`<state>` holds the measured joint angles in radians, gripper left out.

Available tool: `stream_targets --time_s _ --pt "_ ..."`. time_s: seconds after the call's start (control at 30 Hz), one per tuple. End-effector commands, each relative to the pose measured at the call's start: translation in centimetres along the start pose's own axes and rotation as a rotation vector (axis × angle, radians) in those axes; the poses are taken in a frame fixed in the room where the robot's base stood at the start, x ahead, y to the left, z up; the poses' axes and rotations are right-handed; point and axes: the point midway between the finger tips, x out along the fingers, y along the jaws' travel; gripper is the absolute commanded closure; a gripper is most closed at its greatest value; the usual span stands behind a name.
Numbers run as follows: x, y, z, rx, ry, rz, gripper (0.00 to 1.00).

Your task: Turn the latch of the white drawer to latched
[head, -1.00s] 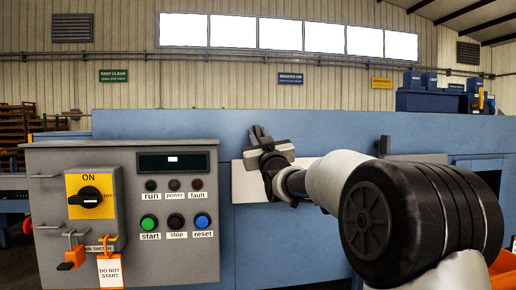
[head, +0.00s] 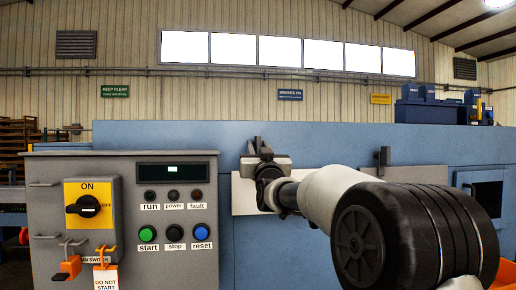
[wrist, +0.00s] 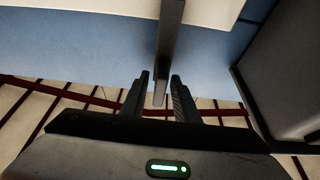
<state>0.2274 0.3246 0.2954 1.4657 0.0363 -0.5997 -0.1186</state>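The white drawer (head: 243,200) shows in the head view as a pale panel on the blue machine, partly hidden behind my arm. In the wrist view, its white face (wrist: 90,18) is at the top. A grey bar, the latch (wrist: 168,50), runs down from it. The bar's end lies between the two dark fingers of my gripper (wrist: 159,98), with gaps visible beside it. My gripper is open around the latch end, and I see no clear contact.
A grey control box (head: 122,220) with a rotary switch and buttons stands close to the left of my gripper. It appears as a dark box (wrist: 290,75) at the right of the wrist view. A dark upright bracket (head: 383,160) is on the machine to the right.

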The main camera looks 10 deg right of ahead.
Motion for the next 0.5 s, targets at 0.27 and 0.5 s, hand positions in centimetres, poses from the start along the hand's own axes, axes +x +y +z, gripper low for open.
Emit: stream_targets --time_s 0.27,0.5 --pt "0.0 0.0 -0.1 -0.003 0.002 -0.001 0.69" --pt "-2.2 0.0 -0.1 -0.006 0.003 -0.001 0.69"
